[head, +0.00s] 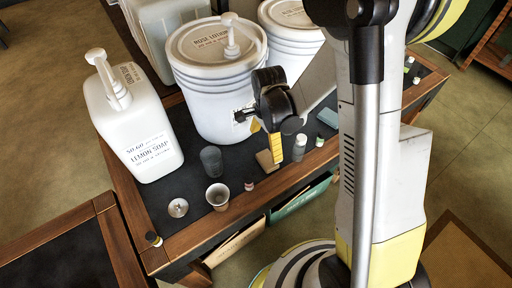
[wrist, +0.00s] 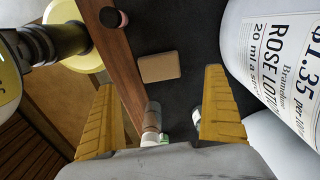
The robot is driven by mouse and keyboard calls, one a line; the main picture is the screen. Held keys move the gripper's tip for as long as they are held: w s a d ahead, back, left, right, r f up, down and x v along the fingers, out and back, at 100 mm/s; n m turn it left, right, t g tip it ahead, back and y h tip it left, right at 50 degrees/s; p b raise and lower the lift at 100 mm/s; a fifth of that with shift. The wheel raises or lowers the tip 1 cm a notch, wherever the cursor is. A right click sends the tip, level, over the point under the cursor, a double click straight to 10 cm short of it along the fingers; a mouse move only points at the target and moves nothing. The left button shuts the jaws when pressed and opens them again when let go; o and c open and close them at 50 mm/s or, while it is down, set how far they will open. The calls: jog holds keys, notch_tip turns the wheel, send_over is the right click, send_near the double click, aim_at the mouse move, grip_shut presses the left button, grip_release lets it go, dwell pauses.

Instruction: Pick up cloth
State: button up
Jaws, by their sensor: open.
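A small tan, flat rectangular piece (head: 268,161) lies on the dark table top near its front edge; it looks like the folded cloth, though I cannot tell its material. It also shows in the wrist view (wrist: 159,67), ahead of and between my two yellow fingers. My gripper (head: 276,149) is open and points down over the table, close to this piece. In the wrist view my gripper (wrist: 160,82) has its fingers wide apart with nothing held. A finger hides part of the tan piece in the head view.
A white rose lotion bucket (head: 218,95) stands just behind my gripper. A white-capped bottle (head: 299,148) stands close on the right. A grey cup (head: 211,160), a paper cup (head: 217,196) and a small jar (head: 249,186) stand left. A lemon soap jug (head: 140,130) is farther left.

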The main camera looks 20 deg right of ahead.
jog(key=b, duration=0.2)
send_over(267, 159)
jog(key=f, duration=0.4)
jog(key=shift+s+a+f, duration=0.2)
jog(key=shift+a+f, duration=0.05)
jog(key=shift+a, duration=0.05)
jog(key=f, duration=0.2)
jog(key=f+b, duration=0.2)
jog(key=f, duration=0.1)
jog(key=shift+w+d+f, duration=0.15)
jog(key=shift+d+f, duration=0.15)
jog(key=shift+d, duration=0.1)
jog(key=shift+r, duration=0.1)
jog(key=c, duration=1.2)
